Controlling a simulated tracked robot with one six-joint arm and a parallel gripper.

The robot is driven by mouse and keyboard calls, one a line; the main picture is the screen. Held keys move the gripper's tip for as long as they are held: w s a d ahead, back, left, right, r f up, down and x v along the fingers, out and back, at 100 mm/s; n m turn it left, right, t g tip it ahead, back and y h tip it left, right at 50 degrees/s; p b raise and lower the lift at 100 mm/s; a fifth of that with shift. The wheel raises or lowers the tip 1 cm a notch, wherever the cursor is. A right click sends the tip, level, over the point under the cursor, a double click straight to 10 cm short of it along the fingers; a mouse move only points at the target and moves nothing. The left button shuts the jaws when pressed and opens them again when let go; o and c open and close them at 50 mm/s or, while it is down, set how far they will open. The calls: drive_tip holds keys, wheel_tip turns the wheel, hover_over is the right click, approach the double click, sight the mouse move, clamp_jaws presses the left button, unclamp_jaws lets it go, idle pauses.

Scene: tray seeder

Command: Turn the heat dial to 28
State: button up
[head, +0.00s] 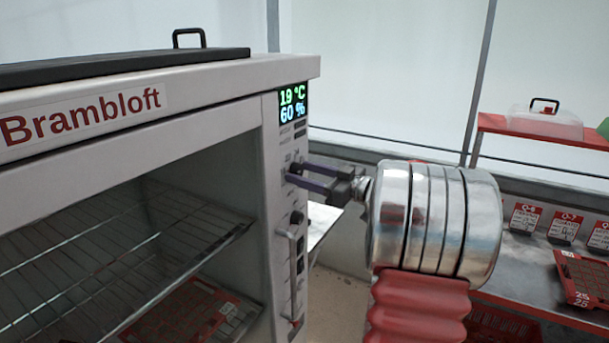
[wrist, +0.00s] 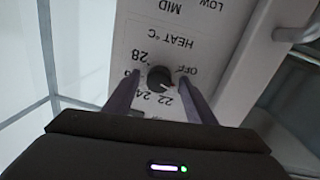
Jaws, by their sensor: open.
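The heat dial (wrist: 159,78) is a small dark round knob on a white panel marked HEAT °C, seen upside down in the wrist view. OFF, 22, 24 and 28 are readable around it; the mark between 24 and 28 is partly hidden by a finger. A small pale and reddish pointer on the knob appears to face about 22. My gripper (wrist: 159,82) is open, with one finger on each side of the dial; I cannot tell whether they touch it. In the head view my gripper (head: 291,175) reaches the cabinet's front panel, where its fingers largely hide the dial.
The Brambloft cabinet (head: 190,75) has a display (head: 293,104) reading 19 °C and 60 %. Below the dial are another dark knob (head: 296,217) and a vertical handle (head: 291,275). Wire racks (head: 130,240) show inside. A bench with red trays (head: 585,277) stands at right.

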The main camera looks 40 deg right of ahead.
drive_tip(key=c, duration=0.9)
drive_tip(key=shift+a, duration=0.3)
drive_tip(key=shift+c, duration=0.7)
drive_tip(key=shift+d, duration=0.15)
drive_tip(key=shift+d, duration=0.1)
